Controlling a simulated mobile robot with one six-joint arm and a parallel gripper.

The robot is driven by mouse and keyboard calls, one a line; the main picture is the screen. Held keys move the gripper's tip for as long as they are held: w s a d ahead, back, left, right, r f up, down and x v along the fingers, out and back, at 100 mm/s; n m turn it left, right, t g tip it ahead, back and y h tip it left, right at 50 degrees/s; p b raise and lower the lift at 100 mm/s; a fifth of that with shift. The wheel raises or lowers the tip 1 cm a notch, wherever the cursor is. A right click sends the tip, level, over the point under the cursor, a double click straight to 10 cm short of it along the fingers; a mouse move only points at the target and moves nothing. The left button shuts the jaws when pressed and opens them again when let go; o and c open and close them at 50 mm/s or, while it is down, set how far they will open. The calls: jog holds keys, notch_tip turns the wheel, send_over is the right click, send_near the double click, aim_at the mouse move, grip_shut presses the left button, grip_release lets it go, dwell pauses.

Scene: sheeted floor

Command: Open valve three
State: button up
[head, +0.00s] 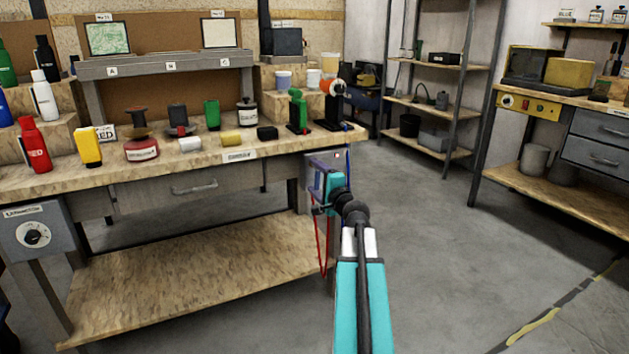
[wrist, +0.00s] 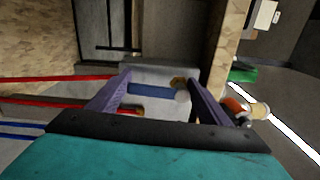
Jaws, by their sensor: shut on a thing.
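My gripper (head: 320,196) is at the grey panel (head: 326,160) on the right end of the workbench. In the wrist view, its two purple fingers (wrist: 158,84) are on either side of a short blue handle (wrist: 150,91) and shut on it. A round pale knob with a brass-coloured part (wrist: 181,88) sits at the handle's right end. Red pipes (wrist: 60,78) and a blue pipe (wrist: 22,127) run in from the left. I cannot read any number marking valve three. In the head view my arm hides much of the panel area.
The wooden workbench (head: 150,172) holds bottles, spools and small blocks. A green-and-black item (head: 297,112) stands near its right corner above my gripper. A grey box with a dial (head: 34,235) hangs at the left. The floor (head: 440,240) on the right is clear.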

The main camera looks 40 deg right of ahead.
jog(key=shift+s+f, duration=0.1)
jog(key=shift+f, duration=0.1)
jog(key=o, duration=1.5)
jog(key=shift+r, duration=0.1)
jog(key=b+v, duration=0.1)
jog(key=v, duration=0.7)
jog(key=shift+s, duration=0.35)
jog(key=b+v, duration=0.2)
jog(key=b, duration=0.6)
jog(key=shift+s+a, duration=0.1)
